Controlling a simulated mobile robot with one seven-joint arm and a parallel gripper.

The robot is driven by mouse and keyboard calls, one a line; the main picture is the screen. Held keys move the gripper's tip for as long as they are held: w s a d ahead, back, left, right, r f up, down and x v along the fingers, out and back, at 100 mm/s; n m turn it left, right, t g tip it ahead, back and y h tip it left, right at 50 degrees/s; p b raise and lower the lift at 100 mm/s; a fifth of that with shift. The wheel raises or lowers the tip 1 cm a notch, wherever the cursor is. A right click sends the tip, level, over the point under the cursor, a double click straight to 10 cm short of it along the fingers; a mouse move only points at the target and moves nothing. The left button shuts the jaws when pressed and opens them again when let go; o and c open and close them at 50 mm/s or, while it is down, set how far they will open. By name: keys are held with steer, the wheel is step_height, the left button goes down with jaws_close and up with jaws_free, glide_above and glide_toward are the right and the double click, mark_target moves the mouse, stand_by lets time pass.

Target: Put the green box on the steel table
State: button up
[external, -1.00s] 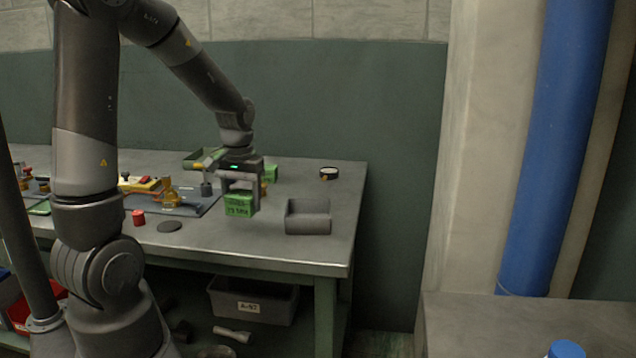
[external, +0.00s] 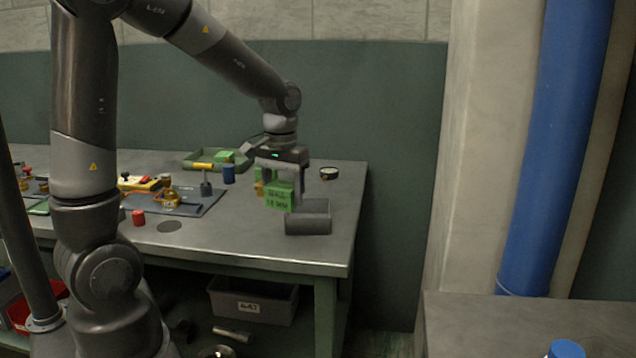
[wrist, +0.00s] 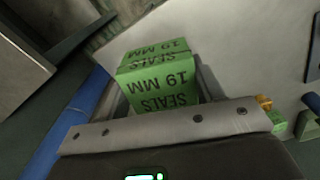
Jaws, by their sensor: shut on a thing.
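A green box (external: 279,198) with "SEALS 19 MM" lettering is held in my gripper (external: 281,192), which is shut on it. The box also fills the middle of the wrist view (wrist: 158,78), lettering upside down there. In the external view it is over the right part of the grey steel-looking table (external: 245,240), just left of and partly in line with a dark grey cradle block (external: 310,218). It looks raised above the table top; the exact gap cannot be told. A second grey-topped table (external: 530,320) stands at the lower right.
A red cylinder (external: 138,217) and dark disc (external: 169,226) are left. The table's front right is clear.

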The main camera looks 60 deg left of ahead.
steer(key=w+d+m, duration=0.4)
steer(key=w+d, duration=0.2)
steer(key=d, duration=0.6)
steer(key=w+d+m, duration=0.4)
steer(key=w+d, duration=0.3)
steer(key=d, duration=0.5)
steer(key=s+d+f+m, duration=0.2)
steer(key=d+m, duration=0.1)
steer(key=d, duration=1)
steer(key=s+d+f+m, duration=0.15)
steer(key=d+m, duration=0.25)
steer(key=d, duration=1)
glide_above(499, 332)
step_height(499, 332, down, 7)
steer(key=shift+s+r, duration=0.1)
steer(key=shift+f, duration=2)
steer(key=shift+f, duration=0.1)
steer(key=o, duration=1)
steer(key=shift+c, duration=0.2)
